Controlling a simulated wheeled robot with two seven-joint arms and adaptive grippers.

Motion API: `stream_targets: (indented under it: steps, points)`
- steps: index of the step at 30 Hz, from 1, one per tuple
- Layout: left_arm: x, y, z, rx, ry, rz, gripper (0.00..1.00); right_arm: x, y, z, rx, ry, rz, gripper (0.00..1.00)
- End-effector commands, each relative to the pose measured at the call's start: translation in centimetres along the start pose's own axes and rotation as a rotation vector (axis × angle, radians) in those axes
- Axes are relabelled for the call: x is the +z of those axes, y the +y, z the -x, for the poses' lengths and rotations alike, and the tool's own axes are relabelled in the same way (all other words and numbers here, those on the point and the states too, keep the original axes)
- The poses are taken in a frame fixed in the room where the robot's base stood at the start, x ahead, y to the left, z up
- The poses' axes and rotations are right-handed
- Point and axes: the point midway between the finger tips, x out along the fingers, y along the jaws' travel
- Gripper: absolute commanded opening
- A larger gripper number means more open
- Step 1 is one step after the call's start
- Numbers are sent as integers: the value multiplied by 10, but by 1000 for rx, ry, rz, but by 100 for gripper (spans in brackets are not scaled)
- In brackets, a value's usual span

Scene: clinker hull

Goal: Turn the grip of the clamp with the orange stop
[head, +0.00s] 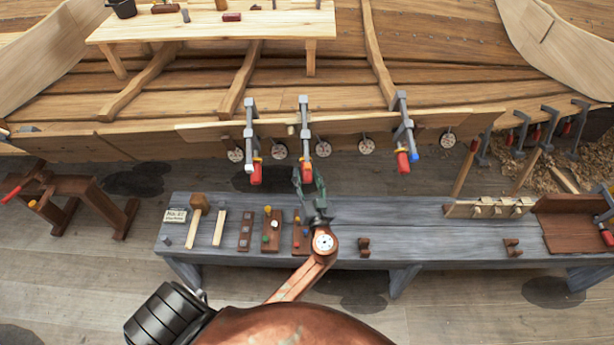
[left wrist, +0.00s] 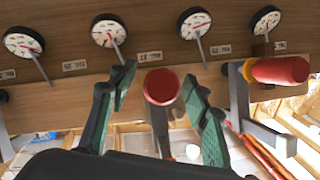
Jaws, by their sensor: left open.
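Three bar clamps with red grips hang on the plank edge in the head view: a left clamp (head: 250,130), a middle clamp (head: 304,130) and a right clamp (head: 404,125). My left gripper (head: 309,178) is open just below the middle clamp's red grip. In the left wrist view that red grip (left wrist: 161,87) shows end-on between the open green-padded fingers (left wrist: 158,95), with gaps on both sides. A neighbouring clamp's red grip (left wrist: 280,70) with a yellow collar is at the right.
Several round dials (head: 367,146) line the plank (head: 345,127). Below is a grey bench (head: 440,250) with a mallet (head: 196,215), wooden blocks and a tool rack (head: 490,208). A wooden sawhorse (head: 75,195) stands at left. A plank table (head: 280,28) is behind.

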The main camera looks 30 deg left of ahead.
Motion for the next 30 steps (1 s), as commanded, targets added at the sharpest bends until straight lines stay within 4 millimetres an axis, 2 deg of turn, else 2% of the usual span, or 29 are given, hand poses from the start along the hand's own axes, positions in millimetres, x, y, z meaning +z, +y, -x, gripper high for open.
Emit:
stream_targets:
  steps: [6,24,30]
  points:
    - [0,0,0,0,0,0,43,0,0,0,0,1,0,23]
    - [0,0,0,1,-1,-1,2,0,-2,0,-2,1,-1,23]
    - [1,1,0,-6,-1,-15,2,0,-2,-2,-2,-1,0,23]
